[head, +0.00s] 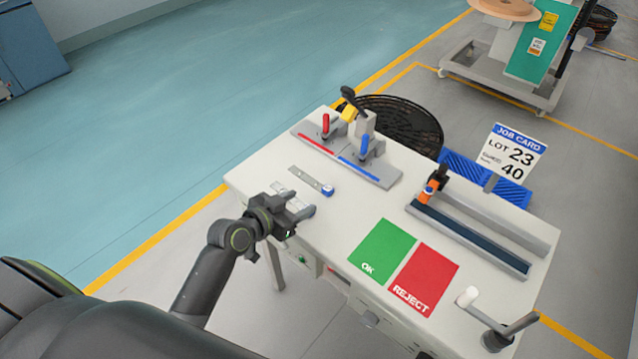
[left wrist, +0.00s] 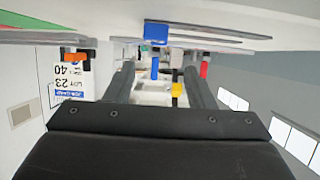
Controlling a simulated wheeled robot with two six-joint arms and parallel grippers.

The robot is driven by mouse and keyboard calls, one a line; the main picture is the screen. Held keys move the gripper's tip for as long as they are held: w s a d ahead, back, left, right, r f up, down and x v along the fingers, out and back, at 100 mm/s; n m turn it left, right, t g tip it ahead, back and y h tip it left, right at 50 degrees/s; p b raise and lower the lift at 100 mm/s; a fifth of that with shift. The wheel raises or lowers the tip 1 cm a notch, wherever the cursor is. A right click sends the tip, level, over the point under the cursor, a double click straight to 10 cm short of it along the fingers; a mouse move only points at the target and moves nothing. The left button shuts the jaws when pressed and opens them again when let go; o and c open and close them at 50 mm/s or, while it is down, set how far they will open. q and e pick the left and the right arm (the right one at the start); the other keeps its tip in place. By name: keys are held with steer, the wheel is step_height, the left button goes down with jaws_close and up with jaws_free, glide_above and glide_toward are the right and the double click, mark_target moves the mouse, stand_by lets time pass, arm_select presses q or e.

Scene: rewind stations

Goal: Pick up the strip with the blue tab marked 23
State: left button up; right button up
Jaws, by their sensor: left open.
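A grey metal strip (head: 306,178) lies flat on the white table near its left edge. In the left wrist view, which appears upside down, the blue tab (left wrist: 155,33) shows near the top, above the fingers as pictured. My left gripper (head: 296,202) is open and empty at the table's near left edge, beside the strip and apart from the tab. My right gripper is not in view.
A fixture (head: 350,155) with red and blue levers stands behind the strip. Green OK (head: 382,252) and red REJECT (head: 424,279) pads lie to the right. A long channel (head: 468,236), a crank (head: 497,338) and a job card (head: 511,154) reading LOT 23, 40 are farther right.

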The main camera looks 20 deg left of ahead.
arm_select(q)
glide_toward(328, 188)
steer(key=x, duration=0.3)
steer(key=shift+f, duration=0.25)
steer(key=shift+w+d+f+p, duration=0.1)
steer(key=shift+w+d+p, duration=0.15)
steer(key=shift+w+p, duration=0.35)
steer(key=shift+x, duration=2)
steer(key=c, duration=1.1)
steer(key=shift+o, duration=0.2)
